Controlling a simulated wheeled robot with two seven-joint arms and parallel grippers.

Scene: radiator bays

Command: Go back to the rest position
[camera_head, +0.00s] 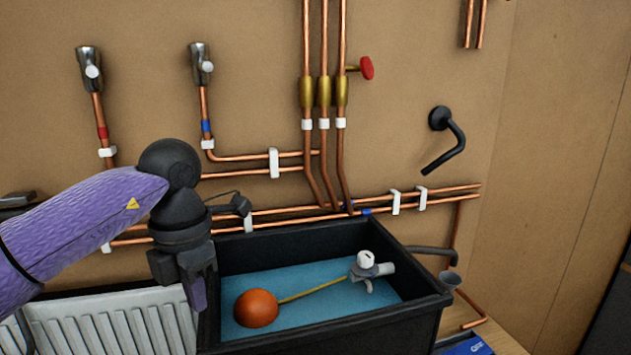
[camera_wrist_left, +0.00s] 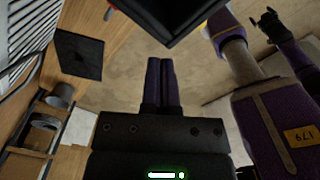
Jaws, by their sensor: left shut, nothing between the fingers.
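My left gripper (camera_head: 197,288) hangs in front of the left side of the black tank in the head view, its fingers pointing down. In the left wrist view its two purple fingers (camera_wrist_left: 161,82) lie side by side, shut with nothing between them.
The black tank (camera_head: 325,335) holds blue water, an orange float (camera_head: 256,308) and a grey-white valve (camera_head: 370,267). A white radiator (camera_head: 110,325) stands left of it. Copper pipes (camera_head: 270,155) and a black bent pipe (camera_head: 445,140) are on the wall. Open floor (camera_wrist_left: 115,100) shows in the wrist view.

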